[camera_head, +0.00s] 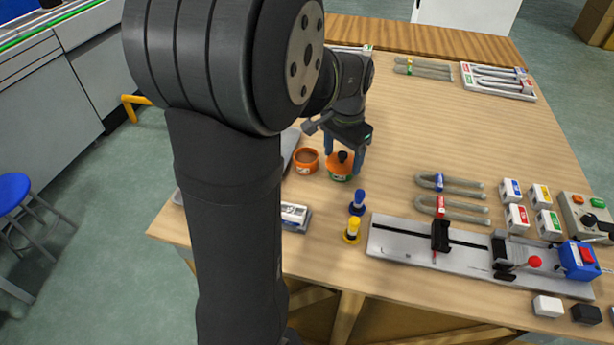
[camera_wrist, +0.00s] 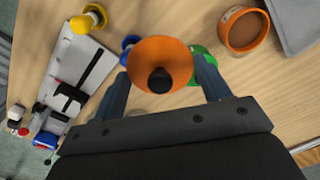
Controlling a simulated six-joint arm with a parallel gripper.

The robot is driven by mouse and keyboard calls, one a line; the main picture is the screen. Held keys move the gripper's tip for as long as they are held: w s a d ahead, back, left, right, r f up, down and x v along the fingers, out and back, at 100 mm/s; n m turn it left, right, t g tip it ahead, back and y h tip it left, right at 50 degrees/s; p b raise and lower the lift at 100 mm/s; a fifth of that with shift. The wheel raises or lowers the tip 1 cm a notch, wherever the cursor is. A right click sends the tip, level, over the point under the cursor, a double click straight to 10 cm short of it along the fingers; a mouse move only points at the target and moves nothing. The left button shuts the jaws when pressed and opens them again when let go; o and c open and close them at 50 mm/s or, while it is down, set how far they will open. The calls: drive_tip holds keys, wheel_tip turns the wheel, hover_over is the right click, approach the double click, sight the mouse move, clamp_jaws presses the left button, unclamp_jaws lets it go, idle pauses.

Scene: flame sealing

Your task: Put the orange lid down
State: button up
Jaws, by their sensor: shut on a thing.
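The orange lid (camera_head: 341,167) has a black knob and sits between the two fingers of my gripper (camera_head: 344,160). In the wrist view the lid (camera_wrist: 150,52) shows from above, with a finger of the gripper (camera_wrist: 165,78) on each side; the gripper is shut on it. A green thing (camera_wrist: 203,66) shows partly from under the lid's right side in the wrist view. In the head view green also shows just below the lid (camera_head: 341,178). I cannot tell whether the lid touches it. An open orange pot (camera_head: 306,161) stands close to the left; it also shows in the wrist view (camera_wrist: 243,29).
A blue (camera_head: 357,203) and a yellow (camera_head: 352,230) small stand-like piece are in front of the lid. A grey rail fixture (camera_head: 400,240) lies at the front right. U-shaped tubes (camera_head: 450,184) lie to the right. The table (camera_head: 430,130) behind is mostly clear.

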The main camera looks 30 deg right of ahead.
sight(339, 172)
drive_tip(key=shift+s+a+f+n, duration=0.35)
drive_tip(key=shift+s+a, duration=0.15)
drive_tip(key=shift+s, duration=0.1)
drive_tip(key=shift+s+a+f+n, duration=0.35)
drive_tip(key=shift+s+a, duration=0.1)
drive_tip(key=shift+s, duration=0.1)
drive_tip(key=shift+a+f, duration=0.25)
drive_tip(key=shift+a, duration=0.05)
drive_tip(key=shift+n, duration=0.3)
drive_tip(key=w+a+f, duration=0.1)
drive_tip(key=w+f, duration=0.1)
drive_tip(key=w, duration=0.1)
drive_tip(key=w+a+f, duration=0.1)
drive_tip(key=w+f, duration=0.1)
drive_tip(key=w, duration=0.1)
drive_tip(key=w+a+f, duration=0.2)
drive_tip(key=w, duration=0.2)
drive_tip(key=shift+w+a+f, duration=0.1)
drive_tip(key=shift+f, duration=2.3)
drive_tip(key=shift+f, duration=0.1)
drive_tip(key=o, duration=0.9)
drive_tip(key=shift+o, duration=0.2)
wheel_tip(339, 172, up, 12)
